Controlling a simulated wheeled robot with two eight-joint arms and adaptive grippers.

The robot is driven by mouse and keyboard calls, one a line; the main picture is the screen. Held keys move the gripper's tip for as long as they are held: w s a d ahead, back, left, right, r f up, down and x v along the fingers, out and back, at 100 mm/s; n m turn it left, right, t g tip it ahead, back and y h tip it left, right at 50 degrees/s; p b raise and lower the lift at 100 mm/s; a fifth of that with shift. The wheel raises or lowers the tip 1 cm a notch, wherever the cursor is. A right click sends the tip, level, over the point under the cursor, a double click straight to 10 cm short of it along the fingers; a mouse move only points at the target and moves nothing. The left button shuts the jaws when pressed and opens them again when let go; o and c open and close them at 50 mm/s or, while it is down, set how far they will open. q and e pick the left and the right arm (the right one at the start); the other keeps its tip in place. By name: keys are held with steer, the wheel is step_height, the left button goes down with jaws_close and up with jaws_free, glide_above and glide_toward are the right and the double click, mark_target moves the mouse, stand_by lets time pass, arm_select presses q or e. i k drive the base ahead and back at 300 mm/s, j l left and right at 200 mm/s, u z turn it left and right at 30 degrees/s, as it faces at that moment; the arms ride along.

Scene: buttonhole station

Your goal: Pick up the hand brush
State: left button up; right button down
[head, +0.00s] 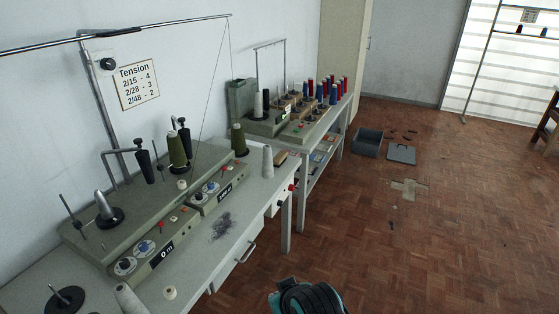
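A small tan, wood-coloured block (279,159) lies near the far right end of the near worktable (262,191), just past a grey cone of yarn. It looks like the hand brush, but it is small and partly hidden by the cone, so I cannot make out bristles. Neither of my grippers is in view, and nothing is seen touching the block.
Winding units (190,223), yarn cones and a thread rail crowd the near table. Grey lint (222,227) lies near its front edge. A second table (331,121) holds spools. A cut-off black-and-teal shape (308,298) is at bottom centre.

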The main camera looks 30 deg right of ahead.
mark_target(281, 158)
steer(key=i+l+u, duration=0.1)
steer(key=i+l, duration=0.15)
steer(key=l, duration=0.15)
steer(key=i+l, duration=0.25)
steer(key=i+l+u, duration=0.15)
steer(key=l, duration=0.35)
steer(key=i+l, duration=0.35)
steer(key=i+l+u, duration=0.15)
steer(key=l, duration=0.35)
steer(key=i+l, duration=0.3)
steer(key=l, duration=0.15)
steer(key=i+l+u, duration=0.15)
steer(key=l, duration=0.3)
steer(key=i+l, duration=0.2)
steer(key=l, duration=0.3)
steer(key=i+u, duration=0.05)
